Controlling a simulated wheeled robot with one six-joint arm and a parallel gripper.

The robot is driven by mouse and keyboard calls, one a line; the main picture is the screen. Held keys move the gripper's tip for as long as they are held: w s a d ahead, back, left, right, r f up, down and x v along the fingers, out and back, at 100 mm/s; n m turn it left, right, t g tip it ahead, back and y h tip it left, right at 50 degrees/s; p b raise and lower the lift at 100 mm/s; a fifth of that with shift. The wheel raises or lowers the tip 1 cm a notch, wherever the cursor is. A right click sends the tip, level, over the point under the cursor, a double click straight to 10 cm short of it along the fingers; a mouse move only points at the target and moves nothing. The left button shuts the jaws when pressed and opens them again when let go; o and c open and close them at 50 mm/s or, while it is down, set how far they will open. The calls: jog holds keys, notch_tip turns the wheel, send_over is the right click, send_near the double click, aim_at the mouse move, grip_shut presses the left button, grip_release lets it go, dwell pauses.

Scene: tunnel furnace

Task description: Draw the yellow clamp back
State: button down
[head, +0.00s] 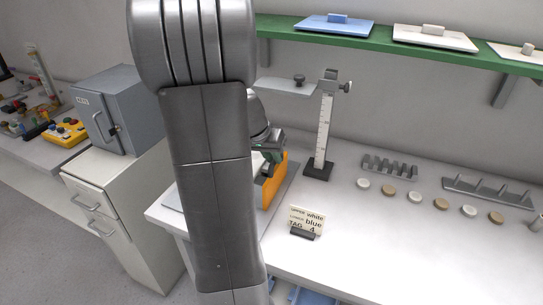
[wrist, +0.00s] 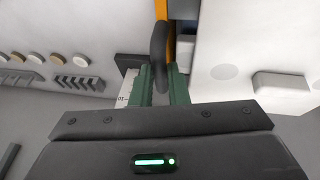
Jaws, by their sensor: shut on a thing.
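The yellow clamp (head: 274,185) stands on the worktop, partly hidden behind my arm in the head view. In the wrist view a yellow strip of it (wrist: 171,48) shows beside its dark curved handle (wrist: 158,45). My gripper (wrist: 162,80) has green fingers on both sides of that handle and is shut on it. In the head view my gripper (head: 268,150) is at the clamp's upper left, mostly hidden by my own arm.
A height gauge (head: 324,120) stands close to the clamp's right. A card (head: 307,221) reading upper white, lower blue, tag 4 stands in front. Several round discs (head: 389,190) and grey racks (head: 390,167) lie right. A green shelf (head: 380,42) holds lidded plates above. The front right worktop is clear.

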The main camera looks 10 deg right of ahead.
jog(key=s+d, duration=0.1)
jog(key=d, duration=0.1)
jog(key=s+d, duration=0.1)
jog(key=shift+s+d+b, duration=0.3)
jog(key=shift+d+b, duration=0.1)
jog(key=c, duration=1.8)
grip_release()
jog(key=shift+c, duration=0.2)
jog(key=o, duration=0.4)
jog(key=shift+s+d, duration=0.15)
jog(key=shift+d, duration=0.05)
jog(key=shift+o, duration=0.2)
jog(key=shift+a+r, duration=0.1)
